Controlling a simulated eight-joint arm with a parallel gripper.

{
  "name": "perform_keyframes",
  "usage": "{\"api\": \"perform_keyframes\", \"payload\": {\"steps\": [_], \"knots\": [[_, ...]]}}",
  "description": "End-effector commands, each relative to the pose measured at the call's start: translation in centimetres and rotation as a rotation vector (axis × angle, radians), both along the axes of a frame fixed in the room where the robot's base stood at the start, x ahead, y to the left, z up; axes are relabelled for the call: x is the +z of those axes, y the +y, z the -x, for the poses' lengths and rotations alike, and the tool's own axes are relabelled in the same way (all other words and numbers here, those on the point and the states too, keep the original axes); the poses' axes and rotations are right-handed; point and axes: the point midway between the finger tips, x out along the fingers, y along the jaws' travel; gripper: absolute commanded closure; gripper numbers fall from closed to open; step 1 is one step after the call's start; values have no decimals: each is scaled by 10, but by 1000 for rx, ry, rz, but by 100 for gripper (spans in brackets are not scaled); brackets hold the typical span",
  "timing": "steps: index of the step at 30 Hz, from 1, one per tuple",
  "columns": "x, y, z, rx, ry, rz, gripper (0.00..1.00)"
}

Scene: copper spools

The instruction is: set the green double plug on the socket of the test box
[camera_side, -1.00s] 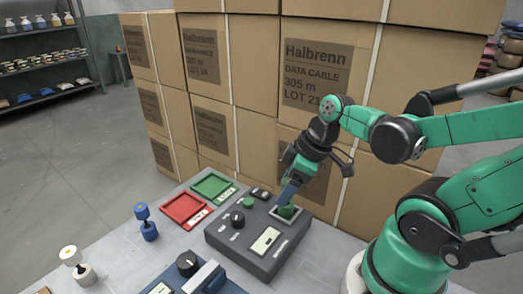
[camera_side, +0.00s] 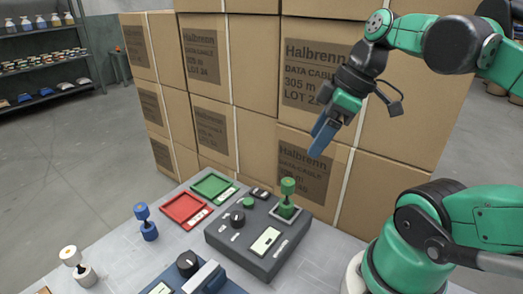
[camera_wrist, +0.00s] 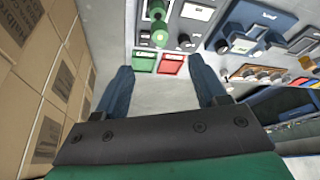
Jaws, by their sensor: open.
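The green double plug (camera_side: 288,188) stands upright on the square socket (camera_side: 297,213) at the back right of the dark grey test box (camera_side: 228,240). Its lower end hides the middle of the socket. In the wrist view the green plug (camera_wrist: 159,36) shows at the top, on the box. My gripper (camera_side: 318,147) is open and empty, above and to the right of the plug, clear of it.
A green tray (camera_side: 232,181) and a red tray (camera_side: 163,207) lie left of the test box. A blue double plug (camera_side: 149,231) and a white one (camera_side: 86,276) stand farther left. A blue box (camera_side: 232,287) is in front. Stacked cartons (camera_side: 255,140) wall off the back.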

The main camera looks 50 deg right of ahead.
Motion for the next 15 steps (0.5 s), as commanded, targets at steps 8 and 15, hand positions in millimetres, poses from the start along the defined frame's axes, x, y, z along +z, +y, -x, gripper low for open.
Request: {"api": "perform_keyframes", "payload": {"steps": [8, 15], "knots": [[-27, 10, -37, -157, -36, 40, 35], [-57, 49, -78, -349, -192, -11, 35]]}}
